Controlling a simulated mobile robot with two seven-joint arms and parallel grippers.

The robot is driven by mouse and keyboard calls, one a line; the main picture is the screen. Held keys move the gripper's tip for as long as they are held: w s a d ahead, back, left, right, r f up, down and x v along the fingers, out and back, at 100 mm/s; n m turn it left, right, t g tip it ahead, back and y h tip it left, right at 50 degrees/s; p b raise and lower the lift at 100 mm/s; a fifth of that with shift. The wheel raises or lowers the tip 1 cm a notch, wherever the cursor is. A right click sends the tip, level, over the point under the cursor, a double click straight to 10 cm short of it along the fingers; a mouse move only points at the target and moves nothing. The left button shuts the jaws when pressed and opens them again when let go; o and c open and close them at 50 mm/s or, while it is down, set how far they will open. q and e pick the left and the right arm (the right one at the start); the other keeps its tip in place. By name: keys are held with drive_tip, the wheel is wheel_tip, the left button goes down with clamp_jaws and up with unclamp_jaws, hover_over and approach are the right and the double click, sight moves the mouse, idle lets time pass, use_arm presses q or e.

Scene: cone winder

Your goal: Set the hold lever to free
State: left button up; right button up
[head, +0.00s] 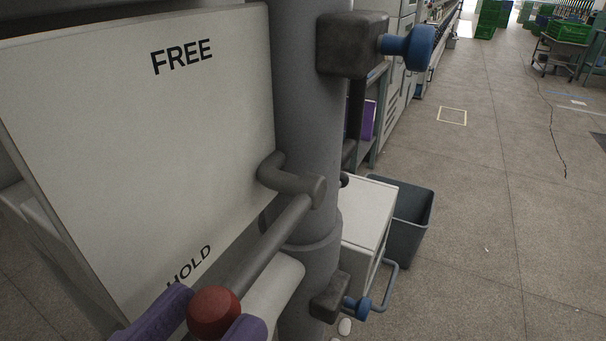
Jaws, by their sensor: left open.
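The hold lever (265,246) is a grey rod with a red ball knob (214,312). It runs from a bent pivot (290,180) on the grey column down and left, so its knob is beside the word HOLD. The pale label plate (140,150) reads FREE at the top and HOLD at the bottom. My left gripper (218,316) has purple fingers, one on each side of the red knob. It is open; I cannot tell whether either finger touches the knob. The picture's bottom edge cuts off the rest of it. My right gripper is not in view.
A thick grey column (308,110) stands behind the lever, with blue-knobbed clamps at the top (408,46) and bottom (358,308). A white cabinet (362,212) and a dark grey bin (408,222) stand right of it. Open floor (490,220) lies farther right.

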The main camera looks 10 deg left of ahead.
sight(262, 243)
use_arm(q)
drive_tip(key=x, duration=0.7)
clamp_jaws()
drive_tip(key=shift+p, duration=0.3)
idle(1.0)
